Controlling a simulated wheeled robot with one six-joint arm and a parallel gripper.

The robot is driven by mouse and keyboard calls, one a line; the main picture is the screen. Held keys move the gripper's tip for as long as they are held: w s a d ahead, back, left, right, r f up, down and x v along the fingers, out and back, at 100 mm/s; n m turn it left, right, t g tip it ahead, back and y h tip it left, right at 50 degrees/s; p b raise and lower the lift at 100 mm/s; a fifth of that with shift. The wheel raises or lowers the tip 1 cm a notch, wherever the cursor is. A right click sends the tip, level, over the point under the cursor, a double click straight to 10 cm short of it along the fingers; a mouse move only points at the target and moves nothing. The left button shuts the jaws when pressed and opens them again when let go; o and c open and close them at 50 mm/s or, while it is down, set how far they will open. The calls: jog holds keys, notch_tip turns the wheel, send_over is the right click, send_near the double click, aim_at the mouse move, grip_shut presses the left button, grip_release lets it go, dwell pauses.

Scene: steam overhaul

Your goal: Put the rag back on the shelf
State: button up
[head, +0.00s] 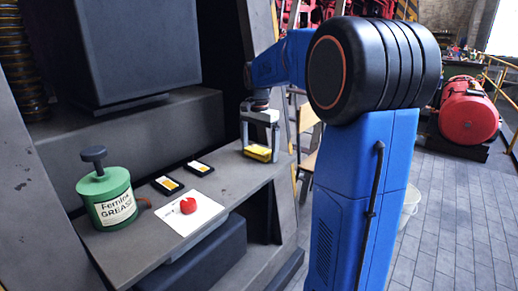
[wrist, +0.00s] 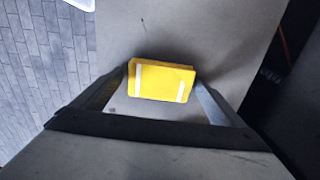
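The rag (head: 257,153) is a yellow folded block at the right end of the grey shelf (head: 232,180). In the wrist view the rag (wrist: 160,80) shows two white stripes. My gripper (head: 260,150) points down over it, with one finger against each short side. In the wrist view my gripper (wrist: 161,78) appears closed on the rag with no clear gap at either side. The rag is at or just above the shelf surface; I cannot tell which.
On the shelf stand a green grease tin (head: 108,198), two small dark cases (head: 166,185) (head: 200,168) and a red object (head: 188,205) on a white sheet (head: 190,221). A dark block (head: 130,45) rises behind. A white bucket (head: 410,202) stands on the paved floor.

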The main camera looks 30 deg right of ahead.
aim_at(259, 150)
notch_tip(259, 150, up, 12)
jog(key=shift+r, duration=0.15)
dwell(0.7)
jog(key=s+a+f+n+t, duration=0.1)
jog(key=s+a+f+n, duration=0.3)
jog(key=s, duration=0.6)
jog(key=s+a+f+n+t, duration=0.2)
jog(key=s+a+f+n, duration=0.3)
jog(key=s+f, duration=0.4)
jog(key=s+a+f+n+t, duration=0.1)
jog(key=s+a+f+n, duration=0.4)
jog(key=s, duration=0.6)
jog(key=shift+a+f+t, duration=0.4)
jog(key=shift+a+f, duration=0.5)
jog(key=shift+s, duration=0.1)
